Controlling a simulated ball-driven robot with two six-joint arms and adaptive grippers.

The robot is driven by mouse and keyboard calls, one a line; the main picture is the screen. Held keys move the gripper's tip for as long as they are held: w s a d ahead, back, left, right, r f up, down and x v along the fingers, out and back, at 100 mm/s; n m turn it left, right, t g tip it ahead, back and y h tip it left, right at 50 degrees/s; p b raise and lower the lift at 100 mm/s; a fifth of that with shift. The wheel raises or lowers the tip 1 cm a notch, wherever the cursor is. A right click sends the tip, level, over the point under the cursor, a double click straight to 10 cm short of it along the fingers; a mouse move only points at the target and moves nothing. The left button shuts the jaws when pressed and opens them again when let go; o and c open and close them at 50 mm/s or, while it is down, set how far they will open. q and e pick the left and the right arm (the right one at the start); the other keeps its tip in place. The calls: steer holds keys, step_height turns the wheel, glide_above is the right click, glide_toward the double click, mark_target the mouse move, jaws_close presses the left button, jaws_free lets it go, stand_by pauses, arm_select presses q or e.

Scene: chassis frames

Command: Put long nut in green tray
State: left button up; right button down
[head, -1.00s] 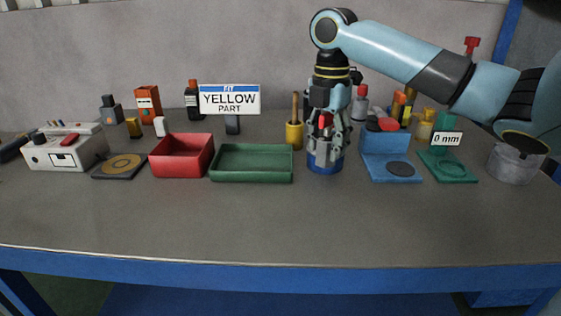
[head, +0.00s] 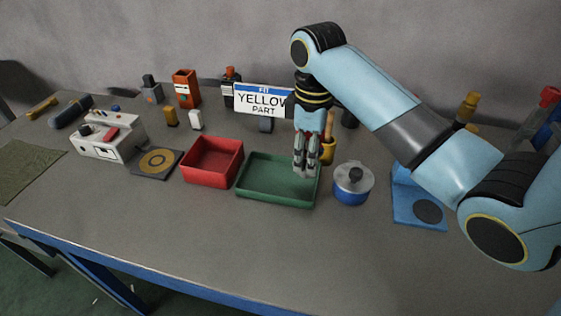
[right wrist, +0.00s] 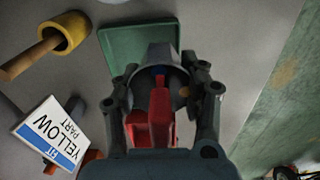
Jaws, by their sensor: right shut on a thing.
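The green tray (head: 262,201) lies flat on the table in the head view. The part of its floor that shows is empty. It also shows at the top of the right wrist view (right wrist: 118,38). My right gripper (head: 306,172) points down over the tray's right part, its fingers shut. In the right wrist view a grey round-ended piece (right wrist: 160,62) sits between the fingertips, with the tray beyond it. It looks like the long nut, though its length is hidden. A red part (right wrist: 152,118) shows between the fingers, nearer the camera. My left gripper is out of view.
A red tray (head: 207,181) stands left of the green one. A blue-based pot (head: 351,194) stands close to its right. The table in front is clear.

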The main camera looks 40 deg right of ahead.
steer(key=w+f, duration=0.1)
steer(key=w, duration=0.1)
steer(key=w+a+f, duration=0.1)
steer(key=w+f, duration=0.1)
steer(key=w, duration=0.1)
steer(key=w+f, duration=0.1)
steer(key=w, duration=0.1)
steer(key=shift+w+a+f, duration=0.25)
steer(key=shift+a, duration=0.15)
steer(key=shift+f, duration=0.4)
step_height(320, 180, down, 2)
steer(key=shift+f, duration=0.6)
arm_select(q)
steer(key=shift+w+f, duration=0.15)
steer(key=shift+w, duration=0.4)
arm_select(e)
steer(key=shift+f, duration=0.1)
